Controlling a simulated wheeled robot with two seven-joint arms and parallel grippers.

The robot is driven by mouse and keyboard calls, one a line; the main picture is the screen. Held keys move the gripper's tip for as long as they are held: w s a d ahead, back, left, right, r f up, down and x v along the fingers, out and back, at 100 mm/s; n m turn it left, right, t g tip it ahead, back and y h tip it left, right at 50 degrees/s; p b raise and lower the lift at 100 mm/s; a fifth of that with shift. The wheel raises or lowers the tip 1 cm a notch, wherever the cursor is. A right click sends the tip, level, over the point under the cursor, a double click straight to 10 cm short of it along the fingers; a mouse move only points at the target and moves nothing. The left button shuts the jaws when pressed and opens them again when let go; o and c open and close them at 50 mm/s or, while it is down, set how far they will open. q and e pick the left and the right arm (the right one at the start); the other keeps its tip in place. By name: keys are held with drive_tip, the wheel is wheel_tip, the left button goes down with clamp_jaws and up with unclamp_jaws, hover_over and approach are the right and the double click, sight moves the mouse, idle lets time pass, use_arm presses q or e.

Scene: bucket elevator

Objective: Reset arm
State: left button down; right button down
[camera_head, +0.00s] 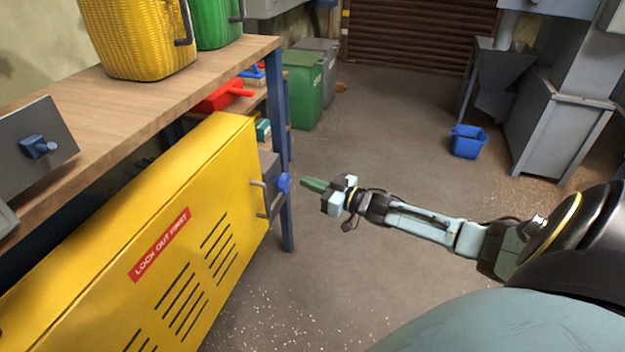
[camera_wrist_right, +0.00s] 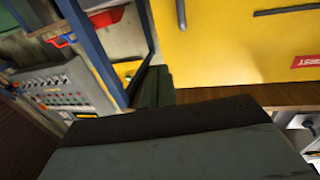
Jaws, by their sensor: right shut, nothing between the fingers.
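My right arm reaches in from the right, and my right gripper (camera_head: 306,183) is shut and empty. A small gap seems to lie between the fingertips and the knob. In the right wrist view the dark green fingers (camera_wrist_right: 156,86) show together, beside the yellow panel (camera_wrist_right: 225,45). My left gripper is not in view.
A wooden bench (camera_head: 125,108) with a blue leg holds yellow (camera_head: 138,40) and green (camera_head: 213,22) baskets. Green and grey bins stand behind it. A blue bucket (camera_head: 467,141) stands on the floor by grey machinery (camera_head: 560,130). The middle floor is clear.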

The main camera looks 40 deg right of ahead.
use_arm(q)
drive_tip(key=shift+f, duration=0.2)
use_arm(e)
drive_tip(key=shift+s+d, duration=0.15)
drive_tip(key=shift+s, duration=0.1)
drive_tip(key=shift+f, duration=0.1)
